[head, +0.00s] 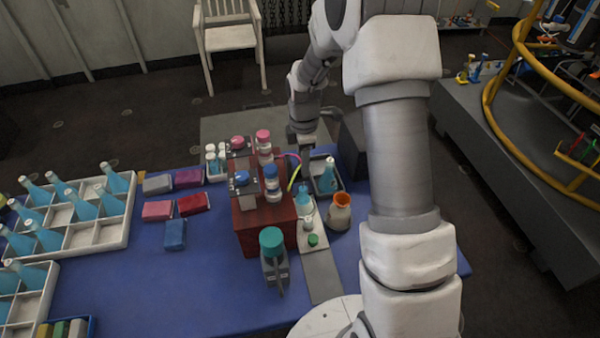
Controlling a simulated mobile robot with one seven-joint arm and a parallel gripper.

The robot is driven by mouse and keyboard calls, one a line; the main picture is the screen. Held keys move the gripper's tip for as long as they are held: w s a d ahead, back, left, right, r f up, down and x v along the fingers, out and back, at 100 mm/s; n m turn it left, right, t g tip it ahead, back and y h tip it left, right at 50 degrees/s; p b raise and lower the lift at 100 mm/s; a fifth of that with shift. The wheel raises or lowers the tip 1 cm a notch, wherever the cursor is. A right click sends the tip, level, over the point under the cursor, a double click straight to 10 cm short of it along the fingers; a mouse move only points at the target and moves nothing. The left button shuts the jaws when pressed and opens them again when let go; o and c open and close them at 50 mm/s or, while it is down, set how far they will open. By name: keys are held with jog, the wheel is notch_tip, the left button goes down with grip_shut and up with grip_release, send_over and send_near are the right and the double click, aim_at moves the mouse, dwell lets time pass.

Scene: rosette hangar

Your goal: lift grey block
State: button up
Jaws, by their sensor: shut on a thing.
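A grey block (158,184) lies on the blue table (120,285), left of a purple block (188,177) and behind a pink block (158,210). My gripper (306,166) is well to the right of this grey block, at the far side of the table behind the red box (262,222). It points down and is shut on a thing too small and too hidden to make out. A thin yellow and pink curved strip (293,173) shows close beside it. I cannot tell whether the gripper touches the strip.
Bottles and jars stand on and around the red box. A dark tray (341,186) with a blue bottle and an orange-mouthed vase (340,210) are near my gripper. White bottle crates (120,237) fill the left. A red block (194,204) and blue block (175,234) lie near the grey one.

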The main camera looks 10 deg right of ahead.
jog(key=shift+r+p, duration=0.95)
jog(key=shift+r, duration=0.65)
jog(key=shift+f, duration=0.1)
jog(key=o, duration=1)
notch_tip(320, 180, up, 7)
jog(key=p, duration=0.4)
jog(key=shift+p, duration=0.35)
